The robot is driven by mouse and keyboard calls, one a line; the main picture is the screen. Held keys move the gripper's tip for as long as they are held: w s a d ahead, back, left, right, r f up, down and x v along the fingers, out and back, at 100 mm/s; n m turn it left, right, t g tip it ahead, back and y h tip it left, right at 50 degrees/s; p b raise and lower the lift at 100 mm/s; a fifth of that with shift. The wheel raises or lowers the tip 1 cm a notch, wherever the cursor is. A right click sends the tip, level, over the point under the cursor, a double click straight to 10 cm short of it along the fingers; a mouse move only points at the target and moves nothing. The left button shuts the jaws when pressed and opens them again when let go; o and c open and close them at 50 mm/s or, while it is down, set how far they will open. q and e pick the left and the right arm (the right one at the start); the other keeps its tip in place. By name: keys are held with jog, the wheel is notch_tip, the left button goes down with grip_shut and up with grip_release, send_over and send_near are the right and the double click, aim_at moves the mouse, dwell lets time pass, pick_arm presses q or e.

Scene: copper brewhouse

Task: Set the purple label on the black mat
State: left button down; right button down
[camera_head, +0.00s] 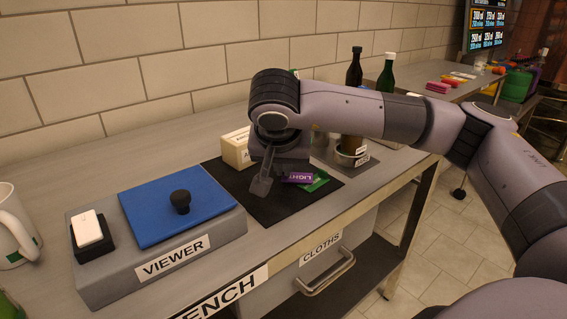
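The purple label (299,178), with white lettering, appears to lie on the black mat (275,210), partly over a green piece (318,183). My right gripper (264,185) points down over the mat, just left of the purple label. One finger shows clearly; the other is not distinct, so I cannot tell whether it is open or shut. It does not visibly hold the label. My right arm crosses the view from the right and hides part of the mat's back. My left gripper is out of view.
A grey viewer box with a blue top (165,205) and black knob stands left of the mat. A cream block (236,148) stands behind it, and a brown jar (352,145) behind right. A white mug (12,225) is far left. Bottles stand behind my arm.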

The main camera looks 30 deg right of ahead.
jog(key=shift+f, duration=0.3)
jog(key=c, duration=1.7)
grip_release()
jog(key=shift+o, duration=0.2)
jog(key=o, duration=0.6)
jog(key=shift+c, duration=0.2)
jog(key=shift+r, duration=0.1)
jog(key=shift+p+v, duration=0.85)
jog(key=shift+v, duration=0.8)
jog(key=p+v, duration=0.2)
jog(key=v, duration=0.2)
jog(key=shift+s+a+r, duration=0.15)
jog(key=shift+s+r, duration=0.05)
jog(key=shift+r, duration=0.1)
